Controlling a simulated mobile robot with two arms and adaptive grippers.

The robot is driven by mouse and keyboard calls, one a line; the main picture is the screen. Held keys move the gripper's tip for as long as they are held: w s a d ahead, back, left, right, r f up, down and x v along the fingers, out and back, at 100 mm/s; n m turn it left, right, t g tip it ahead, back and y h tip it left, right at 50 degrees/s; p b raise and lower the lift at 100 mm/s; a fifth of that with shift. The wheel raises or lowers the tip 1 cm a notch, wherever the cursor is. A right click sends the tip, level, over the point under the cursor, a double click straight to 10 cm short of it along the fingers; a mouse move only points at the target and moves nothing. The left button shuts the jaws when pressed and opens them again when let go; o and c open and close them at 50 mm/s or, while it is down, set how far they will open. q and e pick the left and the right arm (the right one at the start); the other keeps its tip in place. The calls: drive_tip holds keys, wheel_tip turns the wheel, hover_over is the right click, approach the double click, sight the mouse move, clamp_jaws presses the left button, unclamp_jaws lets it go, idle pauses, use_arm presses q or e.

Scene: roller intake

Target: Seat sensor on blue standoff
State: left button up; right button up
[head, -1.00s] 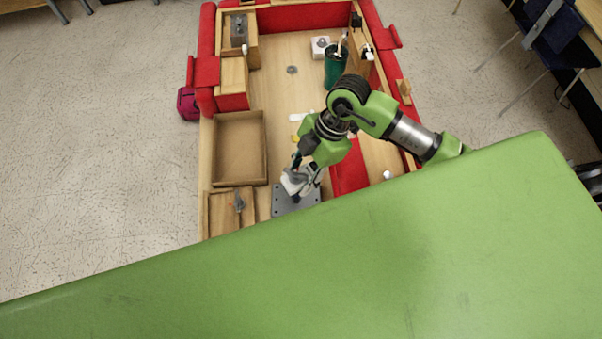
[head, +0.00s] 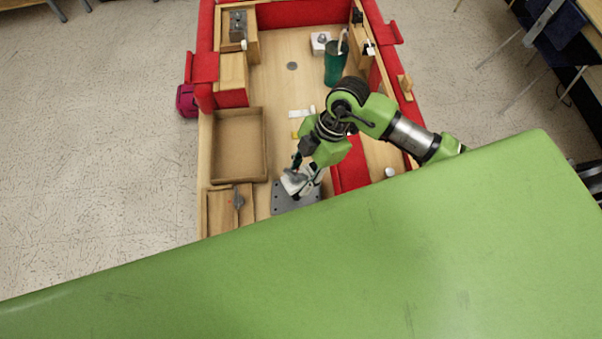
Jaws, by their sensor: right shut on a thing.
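My right gripper (head: 301,178) reaches down over a grey metal plate (head: 283,206) near the front of the wooden table. It is shut on a small whitish part, which I take to be the sensor (head: 291,185). The part is just above or on the plate; I cannot tell whether it touches. The blue standoff cannot be made out; the gripper and the part cover much of the plate. My left gripper is not in view.
An empty wooden tray (head: 265,145) lies left of the arm. A green cup (head: 335,72) and a white box (head: 321,38) stand farther back. Red padded edges (head: 309,14) border the table.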

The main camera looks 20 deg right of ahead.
drive_tip(key=shift+f, duration=0.3)
drive_tip(key=o, duration=1.3)
drive_tip(key=shift+o, duration=0.2)
drive_tip(key=shift+r, duration=0.1)
drive_tip(key=v, duration=1.2)
